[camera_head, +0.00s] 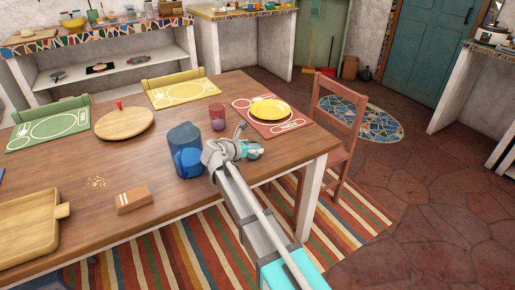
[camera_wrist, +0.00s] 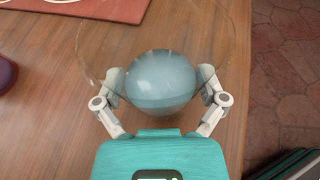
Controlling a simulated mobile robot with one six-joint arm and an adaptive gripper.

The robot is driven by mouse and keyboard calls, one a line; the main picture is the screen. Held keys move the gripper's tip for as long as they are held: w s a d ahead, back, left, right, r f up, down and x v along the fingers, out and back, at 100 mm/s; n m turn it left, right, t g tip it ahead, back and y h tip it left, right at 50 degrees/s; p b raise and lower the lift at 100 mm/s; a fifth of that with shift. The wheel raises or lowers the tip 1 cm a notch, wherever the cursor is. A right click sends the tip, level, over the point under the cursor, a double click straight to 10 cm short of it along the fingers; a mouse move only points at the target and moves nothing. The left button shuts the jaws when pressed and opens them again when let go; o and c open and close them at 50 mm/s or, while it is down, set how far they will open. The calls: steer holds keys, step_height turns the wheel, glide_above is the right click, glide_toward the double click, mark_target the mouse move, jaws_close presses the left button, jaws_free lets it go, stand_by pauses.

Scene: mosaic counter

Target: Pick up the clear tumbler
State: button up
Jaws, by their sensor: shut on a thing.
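The clear tumbler (camera_wrist: 162,80) is see-through, with a pale blue-grey lower part and a wide, faint rim in the wrist view. My gripper (camera_wrist: 159,84) has one finger on each side of it and is shut on it. In the head view my gripper (camera_head: 243,144) is over the right part of the wooden table, and the tumbler is hard to make out there. I cannot tell whether its base touches the table.
A blue pitcher (camera_head: 184,150) stands left of my gripper, with a reddish-purple cup (camera_head: 217,116) behind. A yellow plate (camera_head: 270,110) lies on a red placemat (camera_head: 291,128). A wooden chair (camera_head: 341,125) is at the table's right end.

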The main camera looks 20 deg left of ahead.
steer(key=shift+r, duration=0.2)
step_height(320, 180, up, 2)
steer(key=shift+r+p, duration=0.1)
steer(key=shift+p, duration=1.15)
steer(key=s+r+p, duration=1)
steer(key=s, duration=0.4)
steer(key=shift+a+r, duration=0.2)
steer(key=shift+a, duration=0.25)
